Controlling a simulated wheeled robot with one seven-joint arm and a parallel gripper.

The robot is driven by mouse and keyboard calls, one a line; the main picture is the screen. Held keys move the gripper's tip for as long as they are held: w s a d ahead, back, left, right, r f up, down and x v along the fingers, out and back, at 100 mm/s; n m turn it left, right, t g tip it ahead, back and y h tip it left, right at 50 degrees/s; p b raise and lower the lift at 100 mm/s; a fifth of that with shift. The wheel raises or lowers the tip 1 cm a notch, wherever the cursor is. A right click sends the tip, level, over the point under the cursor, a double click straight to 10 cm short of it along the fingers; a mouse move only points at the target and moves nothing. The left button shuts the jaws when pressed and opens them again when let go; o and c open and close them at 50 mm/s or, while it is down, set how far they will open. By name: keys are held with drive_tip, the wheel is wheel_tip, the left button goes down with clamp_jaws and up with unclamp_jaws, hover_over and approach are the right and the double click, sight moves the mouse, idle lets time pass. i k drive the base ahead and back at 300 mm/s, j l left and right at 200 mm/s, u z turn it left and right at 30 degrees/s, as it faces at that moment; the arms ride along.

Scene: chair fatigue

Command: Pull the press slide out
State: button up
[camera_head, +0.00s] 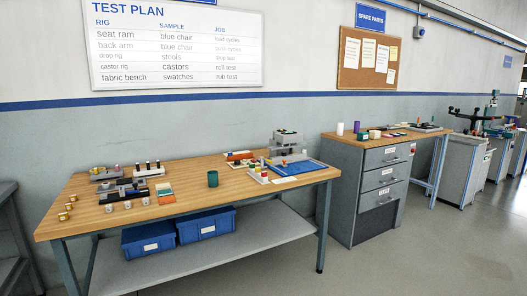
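My gripper is not in view.
Blue bins (148,238) sit on the lower shelf. A grey drawer cabinet (372,200) stands to the right. Floor (440,255) at the right front is clear.

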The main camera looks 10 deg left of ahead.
sight(291, 159)
drive_tip(key=i+j, duration=0.25)
drive_tip(key=i, duration=0.25)
drive_tip(key=i+j, duration=0.25)
drive_tip(key=i, duration=0.3)
drive_tip(key=i+j+u, duration=0.1)
drive_tip(key=i+j, duration=0.15)
drive_tip(key=i, duration=0.25)
drive_tip(key=i+j, duration=0.2)
drive_tip(key=i, duration=0.3)
drive_tip(key=i+j, duration=0.2)
drive_tip(key=i, duration=0.35)
drive_tip(key=u, duration=0.05)
